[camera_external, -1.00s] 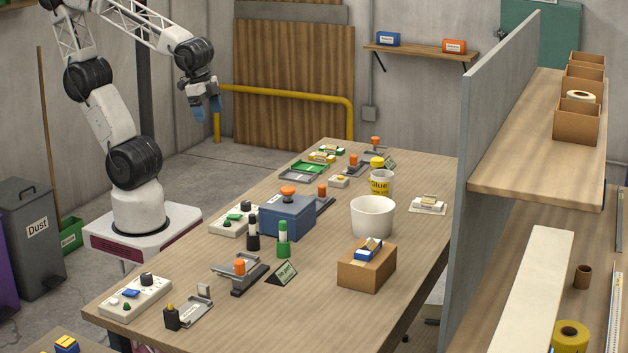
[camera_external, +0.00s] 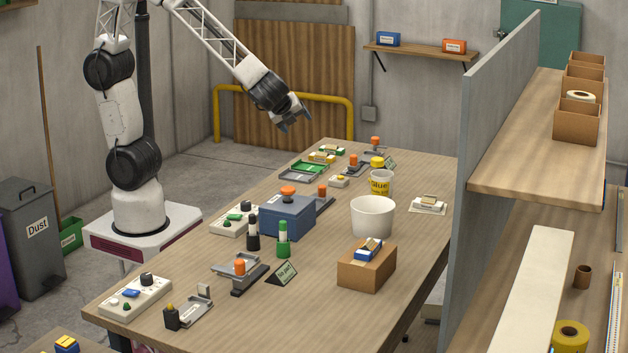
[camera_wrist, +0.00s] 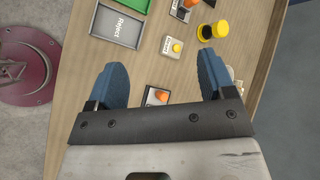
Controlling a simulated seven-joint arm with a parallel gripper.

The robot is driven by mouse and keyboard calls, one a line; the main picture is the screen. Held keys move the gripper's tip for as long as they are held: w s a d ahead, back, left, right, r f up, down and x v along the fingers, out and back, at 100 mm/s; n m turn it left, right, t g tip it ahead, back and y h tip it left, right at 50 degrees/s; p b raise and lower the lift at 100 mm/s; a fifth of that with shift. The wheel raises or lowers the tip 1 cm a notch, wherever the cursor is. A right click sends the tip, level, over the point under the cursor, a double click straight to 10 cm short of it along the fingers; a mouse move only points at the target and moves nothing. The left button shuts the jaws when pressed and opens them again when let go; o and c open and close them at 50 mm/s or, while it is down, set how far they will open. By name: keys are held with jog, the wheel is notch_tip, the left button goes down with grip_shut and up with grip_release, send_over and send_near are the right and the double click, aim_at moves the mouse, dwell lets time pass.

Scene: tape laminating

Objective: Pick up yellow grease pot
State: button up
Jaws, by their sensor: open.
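A small yellow round pot (camera_external: 377,162) stands toward the far end of the table, behind a cup with a yellow "Glue" label (camera_external: 381,183). In the wrist view the yellow pot (camera_wrist: 221,29) shows at the upper right, with a dark round part at its left side. My gripper (camera_external: 294,122) is in the air above the far left edge of the table, left of the pot and well apart from it. In the wrist view its two blue fingers (camera_wrist: 160,76) are spread open with nothing between them.
A green tray (camera_external: 311,166), a box with a yellow button (camera_external: 339,181) and orange-topped tools (camera_external: 353,160) stand near the pot. A white bucket (camera_external: 372,217) and a blue box (camera_external: 287,217) are nearer the camera. A grey partition (camera_external: 480,150) borders the table's right side.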

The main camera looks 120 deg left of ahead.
jog(key=w+a+f+m+t+y, duration=0.2)
jog(key=w+a+f+m, duration=0.4)
jog(key=w, duration=0.4)
jog(key=m+t+y, duration=0.1)
jog(key=m+t, duration=0.2)
jog(key=m, duration=0.3)
send_near(373, 164)
jog(key=x, duration=0.4)
jog(key=shift+w+a, duration=0.1)
jog(key=shift+a, duration=0.05)
jog(key=shift+a+g, duration=0.1)
jog(key=shift+g, duration=0.2)
jog(key=shift+x, duration=1.2)
jog(key=shift+x, duration=2.6)
jog(key=shift+c, duration=0.4)
jog(key=c, duration=1)
